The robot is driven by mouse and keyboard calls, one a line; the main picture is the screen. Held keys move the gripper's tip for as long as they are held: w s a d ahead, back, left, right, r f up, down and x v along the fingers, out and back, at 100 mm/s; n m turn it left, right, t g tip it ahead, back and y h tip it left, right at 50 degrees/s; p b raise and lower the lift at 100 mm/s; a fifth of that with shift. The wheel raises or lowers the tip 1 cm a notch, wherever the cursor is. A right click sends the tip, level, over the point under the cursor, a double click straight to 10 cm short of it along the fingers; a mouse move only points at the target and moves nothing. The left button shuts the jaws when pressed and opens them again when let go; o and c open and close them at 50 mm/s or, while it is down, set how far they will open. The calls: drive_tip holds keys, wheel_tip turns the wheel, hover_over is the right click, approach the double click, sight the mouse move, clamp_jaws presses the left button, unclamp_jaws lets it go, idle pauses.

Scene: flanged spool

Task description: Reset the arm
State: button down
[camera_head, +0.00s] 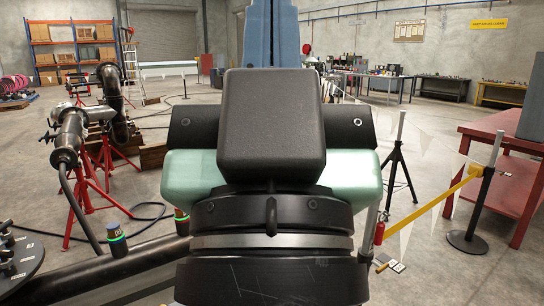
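My own dark body and arm parts, some with pale green covers, fill the middle of the head view. I cannot make out my gripper or its fingers in this view. A dark bent pipe with flanges (72,135) rests on red stands at the left; I cannot tell whether it is the flanged spool. The floor right behind my arm is hidden.
Red tripod stands (84,205) and a dark cable lie left. At right are a red table (510,150), a yellow barrier strip (432,203) on a black-based post (480,200), and a black tripod (399,165). Shelving (72,45) stands far back. Open concrete floor lies between.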

wheel_tip(320, 180, up, 16)
drive_tip(key=p, duration=1.3)
